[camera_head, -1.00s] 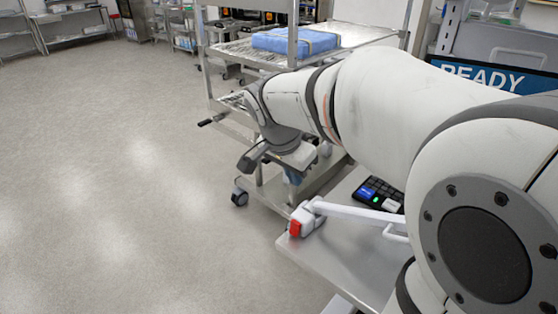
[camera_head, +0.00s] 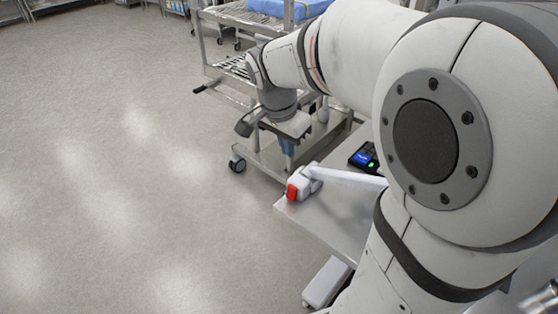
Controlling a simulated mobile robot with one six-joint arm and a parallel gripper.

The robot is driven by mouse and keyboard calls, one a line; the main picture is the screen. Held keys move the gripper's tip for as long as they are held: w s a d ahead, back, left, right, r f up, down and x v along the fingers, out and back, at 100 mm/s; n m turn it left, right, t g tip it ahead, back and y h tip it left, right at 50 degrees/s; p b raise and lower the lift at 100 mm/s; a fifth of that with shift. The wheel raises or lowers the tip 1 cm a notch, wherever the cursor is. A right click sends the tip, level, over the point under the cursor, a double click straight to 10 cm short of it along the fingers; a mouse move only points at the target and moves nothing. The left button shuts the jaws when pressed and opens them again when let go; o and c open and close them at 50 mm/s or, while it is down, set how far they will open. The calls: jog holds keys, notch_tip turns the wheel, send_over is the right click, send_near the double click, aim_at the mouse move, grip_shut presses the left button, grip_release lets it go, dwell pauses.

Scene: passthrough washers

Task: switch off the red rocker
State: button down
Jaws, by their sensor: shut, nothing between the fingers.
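The red rocker (camera_head: 292,192) is a small red piece on the left face of a white housing (camera_head: 305,184). Which way the rocker is tipped is too small to tell. My gripper (camera_head: 288,153) hangs below my wrist, beyond and above the housing. It looks apart from the rocker. Its fingers are small and partly lost against the cart behind, but appear shut and empty.
A dark keypad (camera_head: 364,157) with a blue screen and green light is on the worktop. A wheeled steel cart (camera_head: 228,72) with a blue bundle (camera_head: 290,8) stands behind my wrist. A grey box (camera_head: 327,283) is below the worktop. The floor at left is clear.

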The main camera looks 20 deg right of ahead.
aim_at(291, 187)
jog(key=x, duration=0.7)
jog(key=a+p+x, duration=0.1)
jog(key=x, duration=0.3)
jog(key=shift+s+f, duration=0.3)
jog(key=shift+f, duration=0.25)
